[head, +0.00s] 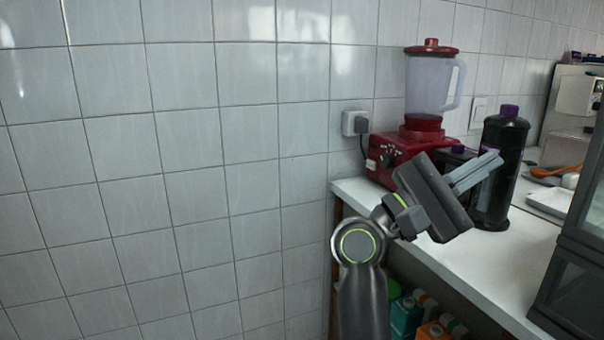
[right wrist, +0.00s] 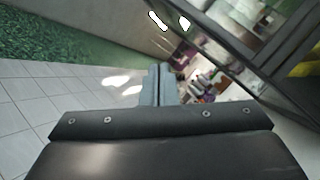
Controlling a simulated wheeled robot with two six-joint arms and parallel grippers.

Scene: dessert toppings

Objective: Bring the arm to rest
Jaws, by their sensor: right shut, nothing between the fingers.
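My right gripper (head: 491,168) is raised at the left end of the white counter, with its fingers pointing up and to the right. Its fingers are shut with nothing between them. In the head view the fingers overlap the dark bottle, and I cannot tell whether they touch it. In the right wrist view the two fingers (right wrist: 159,86) lie side by side over a tilted view of the room. My left gripper is in neither view.
A red blender (head: 432,82) and a dark bottle with a purple cap (head: 497,190) stand on the white counter (head: 515,262). A dark glass-fronted case (head: 578,290) is at the right. Cartons (head: 405,316) sit below the counter. Space left of my arm, before the tiled wall, looks clear.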

